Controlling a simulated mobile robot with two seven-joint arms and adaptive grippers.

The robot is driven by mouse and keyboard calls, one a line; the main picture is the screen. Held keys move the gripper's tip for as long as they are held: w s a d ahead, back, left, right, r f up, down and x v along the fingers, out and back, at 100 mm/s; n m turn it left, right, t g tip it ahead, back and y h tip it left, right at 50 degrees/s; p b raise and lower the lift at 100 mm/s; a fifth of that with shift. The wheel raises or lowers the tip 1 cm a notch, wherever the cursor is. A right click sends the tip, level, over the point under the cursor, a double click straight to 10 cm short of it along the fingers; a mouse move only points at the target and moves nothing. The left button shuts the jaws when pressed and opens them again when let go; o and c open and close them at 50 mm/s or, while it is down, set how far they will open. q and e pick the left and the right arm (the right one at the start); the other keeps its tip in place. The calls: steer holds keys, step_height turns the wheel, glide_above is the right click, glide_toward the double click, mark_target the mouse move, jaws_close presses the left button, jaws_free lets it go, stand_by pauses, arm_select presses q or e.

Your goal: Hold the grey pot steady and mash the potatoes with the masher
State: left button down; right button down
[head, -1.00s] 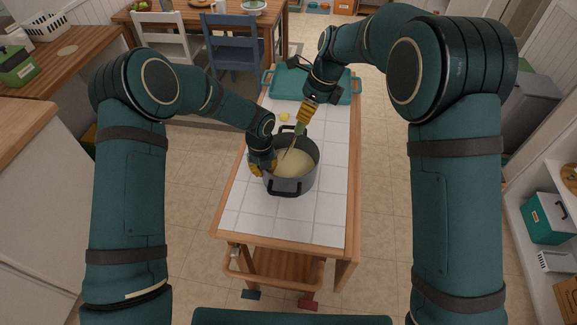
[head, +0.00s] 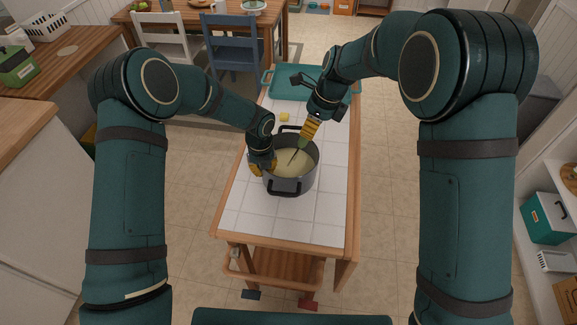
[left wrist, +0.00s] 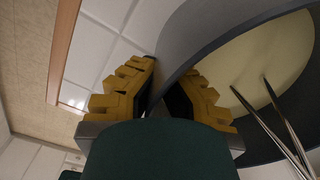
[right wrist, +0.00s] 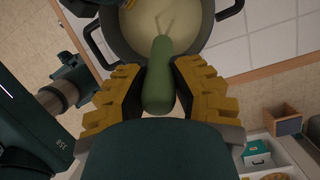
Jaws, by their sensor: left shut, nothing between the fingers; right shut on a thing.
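The grey pot (head: 286,186) stands on the white tiled cart top, with pale yellow potatoes (head: 296,168) inside. My right gripper (head: 309,131) is above the pot's far right side, shut on the masher's green handle (right wrist: 160,75). The masher's metal prongs (left wrist: 283,115) reach into the potatoes, tilted; their lower ends are hard to make out.
A teal tray (head: 285,88) lies at the cart's far end. A small yellow piece (head: 284,117) sits on the tiles behind the pot. The tiles (head: 270,220) in front of the pot are clear. A wooden table with chairs (head: 232,45) stands beyond.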

arm_select(q)
steer(key=shift+f, duration=0.1)
arm_select(e)
steer(key=shift+r, duration=6.05)
arm_select(q)
steer(key=c, duration=1.1)
jaws_free()
steer(key=shift+o, duration=0.2)
steer(key=shift+r, duration=4.05)
arm_select(e)
steer(key=shift+f, duration=0.1)
